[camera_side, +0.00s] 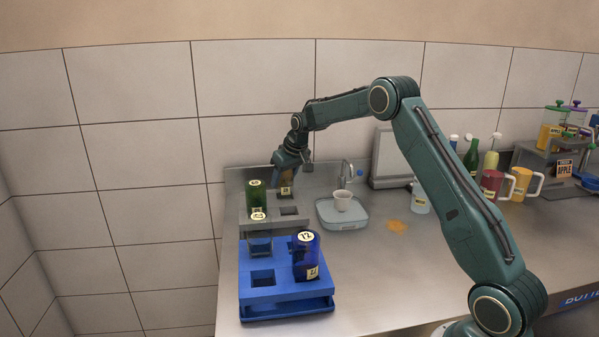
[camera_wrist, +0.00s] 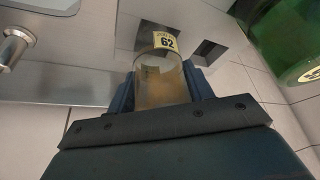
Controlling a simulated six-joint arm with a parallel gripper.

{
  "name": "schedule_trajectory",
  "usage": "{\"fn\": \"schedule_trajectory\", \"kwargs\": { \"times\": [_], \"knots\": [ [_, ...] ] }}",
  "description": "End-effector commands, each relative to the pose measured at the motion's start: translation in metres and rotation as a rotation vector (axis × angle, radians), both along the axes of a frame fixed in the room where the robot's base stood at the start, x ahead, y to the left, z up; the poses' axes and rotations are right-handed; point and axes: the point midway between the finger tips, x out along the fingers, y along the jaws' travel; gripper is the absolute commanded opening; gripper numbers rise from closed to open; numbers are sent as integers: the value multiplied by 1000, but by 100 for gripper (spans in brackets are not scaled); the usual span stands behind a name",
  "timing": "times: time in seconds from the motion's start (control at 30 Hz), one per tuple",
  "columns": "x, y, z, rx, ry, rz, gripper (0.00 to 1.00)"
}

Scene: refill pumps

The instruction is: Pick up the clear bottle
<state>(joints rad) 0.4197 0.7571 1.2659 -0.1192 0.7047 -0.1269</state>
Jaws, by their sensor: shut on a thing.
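My gripper (camera_side: 284,170) is shut on a brownish see-through bottle (camera_side: 286,180) at the back of the grey rack (camera_side: 262,223). In the wrist view this bottle (camera_wrist: 165,85) sits between the two fingers, with a pale label reading 62 near its far end. Its lower end is hard to make out, so I cannot tell whether it is still in its slot. A clear-looking bottle (camera_side: 260,243) with a pale label stands at the back left of the blue rack (camera_side: 288,305); blue shows through it.
A green bottle (camera_side: 256,196) stands left of my gripper, also in the wrist view (camera_wrist: 290,40). A dark blue bottle (camera_side: 305,258) stands in the blue rack. An orange spill (camera_side: 397,226) lies on the counter.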

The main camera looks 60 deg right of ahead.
Motion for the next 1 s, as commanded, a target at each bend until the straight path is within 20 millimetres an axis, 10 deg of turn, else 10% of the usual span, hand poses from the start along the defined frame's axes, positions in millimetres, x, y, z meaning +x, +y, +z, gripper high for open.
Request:
{"fn": "schedule_trajectory", "kwargs": {
  "times": [1.0],
  "knots": [
    [1, -1, 174, 0, -4, 0, 25]
  ]
}}
